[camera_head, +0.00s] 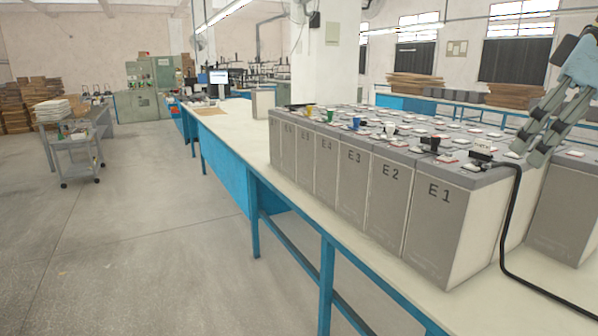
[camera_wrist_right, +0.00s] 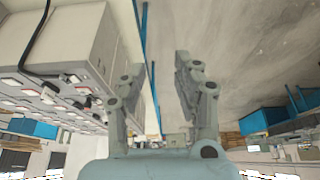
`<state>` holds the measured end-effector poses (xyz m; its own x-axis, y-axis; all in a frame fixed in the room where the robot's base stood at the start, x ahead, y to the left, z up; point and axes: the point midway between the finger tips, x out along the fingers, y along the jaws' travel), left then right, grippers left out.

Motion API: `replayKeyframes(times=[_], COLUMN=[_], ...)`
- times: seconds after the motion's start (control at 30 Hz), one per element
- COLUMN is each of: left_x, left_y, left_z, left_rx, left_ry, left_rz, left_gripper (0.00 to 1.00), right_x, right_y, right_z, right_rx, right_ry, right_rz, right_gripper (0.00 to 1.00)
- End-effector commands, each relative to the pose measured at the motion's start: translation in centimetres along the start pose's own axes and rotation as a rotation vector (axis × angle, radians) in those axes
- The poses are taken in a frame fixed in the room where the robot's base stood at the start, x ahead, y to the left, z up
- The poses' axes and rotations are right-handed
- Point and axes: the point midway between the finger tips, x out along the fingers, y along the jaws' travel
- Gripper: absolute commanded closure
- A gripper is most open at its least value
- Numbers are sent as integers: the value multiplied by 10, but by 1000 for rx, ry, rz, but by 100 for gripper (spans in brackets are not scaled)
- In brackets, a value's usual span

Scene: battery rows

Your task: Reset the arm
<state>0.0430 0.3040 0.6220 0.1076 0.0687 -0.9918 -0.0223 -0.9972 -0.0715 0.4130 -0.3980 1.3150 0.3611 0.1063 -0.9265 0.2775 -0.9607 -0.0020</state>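My right gripper (camera_head: 528,150) comes in from the upper right of the head view, above the near end of the battery rows. Its fingers point down and to the left. In the right wrist view the two fingers of this gripper (camera_wrist_right: 157,72) stand apart with nothing between them. The battery labelled E1 (camera_head: 455,225) is the nearest of the front row, and E2 (camera_head: 388,200) stands beside it. My left gripper is not in view.
A black cable (camera_head: 508,235) runs from a connector on E1 down across the white tabletop (camera_head: 475,305). Coloured caps, including a yellow one (camera_head: 309,111), sit on the batteries. Open floor (camera_head: 140,240) lies left of the blue-framed table. A grey cart (camera_head: 73,155) stands farther back.

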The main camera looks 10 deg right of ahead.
Motion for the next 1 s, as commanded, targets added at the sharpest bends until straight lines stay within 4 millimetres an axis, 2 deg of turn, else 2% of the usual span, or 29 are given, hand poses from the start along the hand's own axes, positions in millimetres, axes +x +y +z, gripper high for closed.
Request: replayKeyframes(times=[0.03,0.17,0.37,0.57,0.67,0.77,0.8,0.87,0.9,1.0], left_x=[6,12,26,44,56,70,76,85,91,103], left_y=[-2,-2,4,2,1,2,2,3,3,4], left_z=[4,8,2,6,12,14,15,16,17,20], left_rx=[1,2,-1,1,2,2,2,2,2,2], left_ry=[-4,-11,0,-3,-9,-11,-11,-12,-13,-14], left_rz=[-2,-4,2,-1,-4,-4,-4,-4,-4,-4], left_gripper=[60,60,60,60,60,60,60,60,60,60], right_x=[11,28,67,133,178,238,265,308,335,399], right_y=[-3,-11,-21,-23,-21,-17,-15,-13,-12,-13], right_z=[5,13,29,51,65,86,97,118,132,174], right_rx=[2,6,43,150,230,333,379,448,489,582], right_ry=[-10,-24,-59,-101,-115,-128,-134,-143,-149,-170], right_rz=[-11,-43,-111,-184,-215,-238,-243,-242,-237,-214], right_gripper=[69,69,69,69,69,69,69,69,69,69])
